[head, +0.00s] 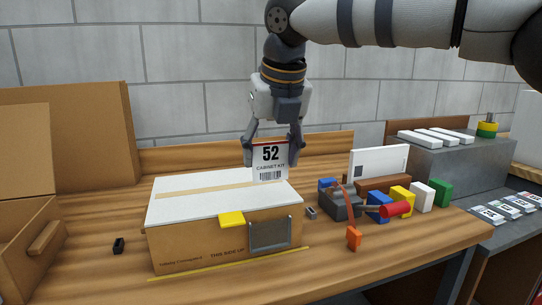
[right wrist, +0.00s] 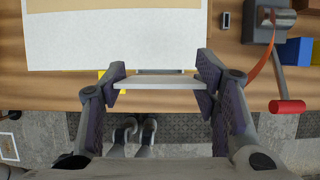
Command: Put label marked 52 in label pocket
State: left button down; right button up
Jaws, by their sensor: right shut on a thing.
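The label marked 52 (head: 270,161) is a white card with a red top edge, black digits, the words "CABINET KIT" and a barcode. My right gripper (head: 270,150) is shut on its two side edges and holds it upright above the box. In the right wrist view the label (right wrist: 160,82) shows nearly edge-on between the fingers (right wrist: 160,88). The label pocket (head: 270,233) is a grey frame on the front face of the cardboard box, below the label and apart from it. My left gripper is not in view.
The taped box (head: 225,195) has a yellow tab (head: 231,219) left of the pocket. Right of it are a tape dispenser (head: 340,204) with a red handle, colored blocks and a white board (head: 378,163). More labels (head: 505,207) lie far right. An open carton (head: 25,240) stands left.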

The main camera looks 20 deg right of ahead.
jog(key=shift+f, duration=3.75)
jog(key=shift+f, duration=0.6)
jog(key=shift+w+r, duration=0.15)
jog(key=shift+r, duration=0.45)
jog(key=shift+f, duration=0.55)
jog(key=o, duration=0.8)
notch_tip(320, 180, up, 11)
send_over(268, 203)
jog(key=s, duration=0.6)
jog(key=shift+d, duration=0.15)
